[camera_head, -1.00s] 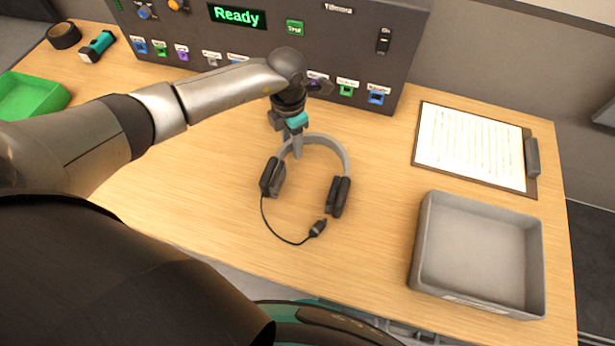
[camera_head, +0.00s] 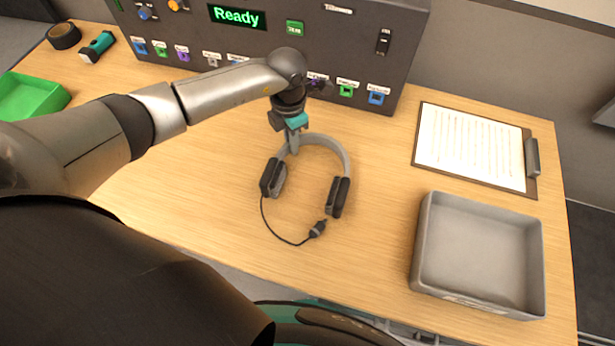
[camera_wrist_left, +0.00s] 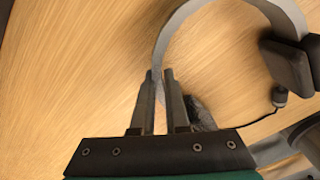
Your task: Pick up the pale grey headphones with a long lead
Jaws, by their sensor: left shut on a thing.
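The pale grey headphones (camera_head: 334,146) lie on the wooden table in the middle of the head view, with dark ear cups toward the front. Their dark lead (camera_head: 272,230) curves in front of them to a plug (camera_head: 318,229). My left gripper (camera_head: 294,148) is at the left part of the headband. In the left wrist view my left gripper (camera_wrist_left: 161,80) has its fingers close together on either side of the headband (camera_wrist_left: 160,52), shut on it. The other ear cup (camera_wrist_left: 288,62) shows at the right there. My right gripper is not in view.
A grey tray (camera_head: 418,250) stands at the right front, with a clipboard (camera_head: 470,146) behind it. A dark panel (camera_head: 340,45) with a "Ready" display stands at the back. A green tray (camera_head: 50,98), a torch (camera_head: 97,46) and a black roll (camera_head: 64,36) are at the left.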

